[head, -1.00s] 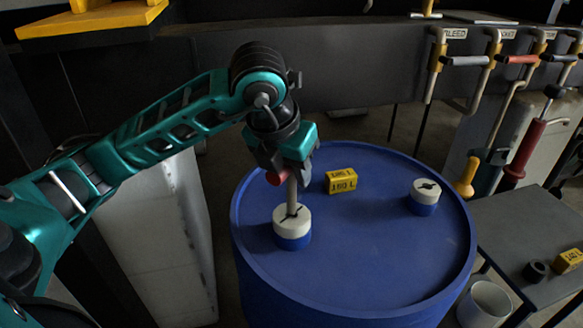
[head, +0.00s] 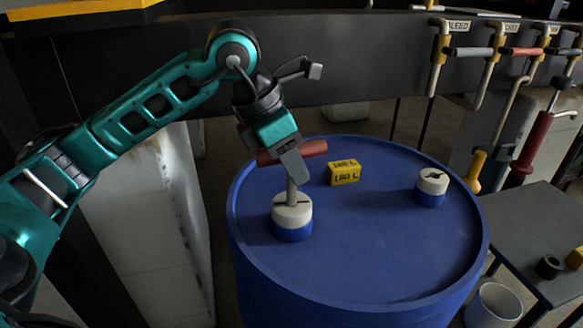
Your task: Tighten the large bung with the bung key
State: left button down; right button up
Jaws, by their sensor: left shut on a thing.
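A blue drum (head: 370,255) stands in the middle of the head view. The large bung (head: 292,212), white on top with a blue base, sits at the left of its lid. The bung key (head: 314,148) has a red crossbar and a pale shaft that stands upright on the large bung's slotted top. My left gripper (head: 292,160) is shut on the key's red crossbar, above the bung. Its fingers hide part of the crossbar. A smaller bung (head: 432,182), white over blue, sits at the right of the lid. My right gripper is not in view.
A yellow block marked 160 L (head: 343,173) lies on the lid behind the large bung. A dark table (head: 530,230) with a black ring (head: 549,267) and a white bucket (head: 492,305) are at the right. Pipes with levers line the back right.

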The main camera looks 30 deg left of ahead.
pick_arm(q)
jog(key=m+g+h, duration=0.1)
jog(key=m, duration=0.2)
jog(key=shift+m, duration=0.3)
jog(key=m, duration=0.2)
jog(key=m+g, duration=0.1)
jog(key=m, duration=0.1)
jog(key=shift+r+g+h+p, duration=0.1)
jog(key=shift+g+h+p, duration=0.2)
jog(key=shift+p, duration=0.05)
jog(key=shift+r+p, duration=2)
jog(key=shift+r, duration=0.5)
jog(key=shift+f, duration=0.1)
